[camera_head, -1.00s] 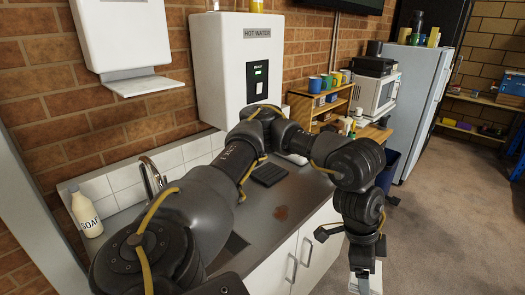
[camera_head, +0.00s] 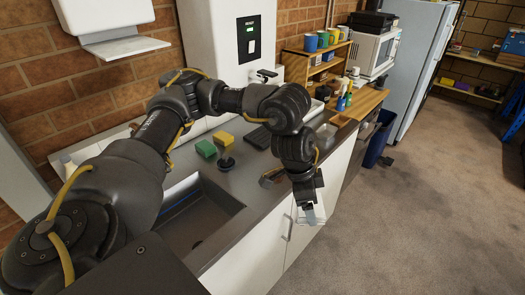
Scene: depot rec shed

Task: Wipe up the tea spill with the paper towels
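My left arm comes in from the left and reaches across the counter. Its gripper (camera_head: 309,205) points down at the counter's front edge, in front of the cabinet doors. It appears shut on a white piece, seemingly the paper towels (camera_head: 313,216), which moves with it. The tea spill (camera_head: 267,181) is a small brown patch on the grey counter, just left of the gripper and partly hidden by my arm. The towels look apart from the spill. My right gripper is not in view.
The sink (camera_head: 190,222) is left of the spill. A green sponge (camera_head: 206,149), a yellow sponge (camera_head: 223,139) and a dark drip tray (camera_head: 258,137) are behind it. Bottles (camera_head: 342,98) and a microwave (camera_head: 374,53) stand further right. A white dispenser (camera_head: 110,15) hangs on the wall.

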